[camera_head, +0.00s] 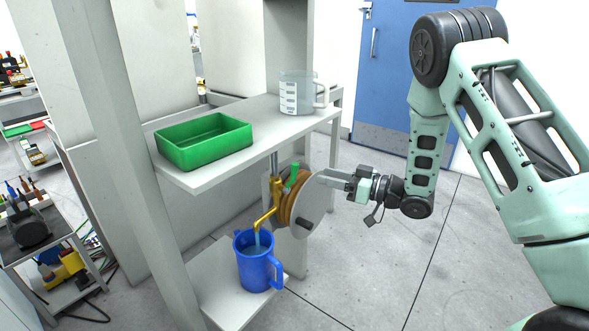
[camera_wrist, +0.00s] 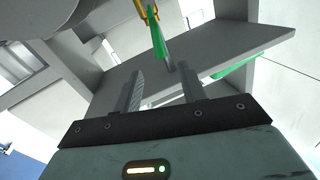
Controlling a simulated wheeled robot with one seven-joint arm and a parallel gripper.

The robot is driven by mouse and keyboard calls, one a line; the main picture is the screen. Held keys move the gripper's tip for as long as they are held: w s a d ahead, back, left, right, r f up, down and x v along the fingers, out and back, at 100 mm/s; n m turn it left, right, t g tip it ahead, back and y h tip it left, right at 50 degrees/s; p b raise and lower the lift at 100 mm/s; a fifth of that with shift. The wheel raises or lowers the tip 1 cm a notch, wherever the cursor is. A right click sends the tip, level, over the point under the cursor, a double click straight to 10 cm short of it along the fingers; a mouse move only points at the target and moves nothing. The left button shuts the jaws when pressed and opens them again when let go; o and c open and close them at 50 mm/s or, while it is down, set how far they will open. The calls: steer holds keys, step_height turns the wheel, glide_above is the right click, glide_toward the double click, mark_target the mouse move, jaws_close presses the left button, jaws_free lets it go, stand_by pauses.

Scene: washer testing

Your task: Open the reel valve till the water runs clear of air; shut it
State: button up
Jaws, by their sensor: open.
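The hose reel (camera_head: 309,203) hangs below the shelf, with orange-brown hose behind its pale disc. A brass valve (camera_head: 276,190) with a green lever (camera_head: 293,175) sits at its left; the lever stands up, slightly tilted. A pale bluish stream (camera_head: 257,238) shows between the brass spout and a blue jug (camera_head: 256,268) beneath it; I cannot tell whether it holds air. My gripper (camera_head: 324,178) is at the reel's right, open and empty. In the wrist view the green lever (camera_wrist: 158,44) lies ahead of my open gripper (camera_wrist: 161,88), apart from the fingers.
A green tray (camera_head: 205,153) and a clear measuring jug (camera_head: 297,98) stand on the grey shelf (camera_head: 245,120) above the reel. A shelf post (camera_head: 130,150) rises at the left. The blue jug rests on a lower shelf (camera_head: 228,306). Open floor lies to the right.

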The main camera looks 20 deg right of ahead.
mark_target(294, 168)
steer(key=x, duration=1)
steer(key=shift+w+a, duration=0.1)
steer(key=shift+a, duration=0.05)
jaws_close()
